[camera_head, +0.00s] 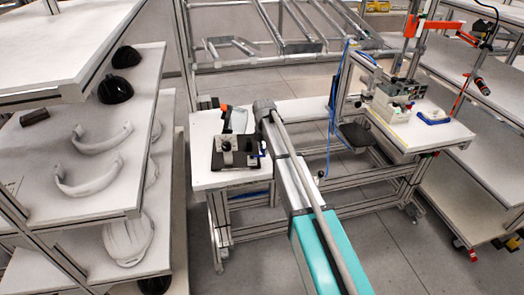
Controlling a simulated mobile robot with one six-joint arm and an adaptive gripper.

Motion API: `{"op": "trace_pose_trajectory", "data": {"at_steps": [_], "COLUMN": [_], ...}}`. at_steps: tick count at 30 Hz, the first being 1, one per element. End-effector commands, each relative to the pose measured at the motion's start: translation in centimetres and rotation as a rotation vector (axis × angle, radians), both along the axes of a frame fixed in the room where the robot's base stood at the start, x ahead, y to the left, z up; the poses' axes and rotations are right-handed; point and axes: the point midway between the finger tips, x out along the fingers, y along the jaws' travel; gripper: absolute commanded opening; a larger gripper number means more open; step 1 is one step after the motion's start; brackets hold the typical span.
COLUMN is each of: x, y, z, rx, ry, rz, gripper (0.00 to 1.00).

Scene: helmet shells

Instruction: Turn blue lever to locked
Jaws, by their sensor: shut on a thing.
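A small fixture with a black base (223,160) and a grey upright block stands on a white table in the middle left. A small blue lever (262,154) shows at the fixture's right side, beside my arm. My arm reaches out to this fixture, and my gripper (253,146) is at its right side, small and partly hidden. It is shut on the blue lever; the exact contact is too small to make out. The lever's angle and any locked mark cannot be read.
A white table (203,130) bears the fixture. On the right, another table (448,133) holds a second fixture (400,90) and a blue-handled part (433,118). Left shelves hold visors (88,178), black shells (115,90) and a white helmet shell (128,238). A blue hose (328,130) hangs between the tables.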

Motion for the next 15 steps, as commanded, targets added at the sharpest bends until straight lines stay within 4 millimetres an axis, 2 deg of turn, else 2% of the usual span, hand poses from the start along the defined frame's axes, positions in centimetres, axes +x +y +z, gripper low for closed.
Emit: {"op": "trace_pose_trajectory", "data": {"at_steps": [15], "x": [0.34], "y": [-0.03], "z": [0.02], "rx": [-0.002], "ry": [-0.003], "rz": [0.047], "gripper": [0.00]}}
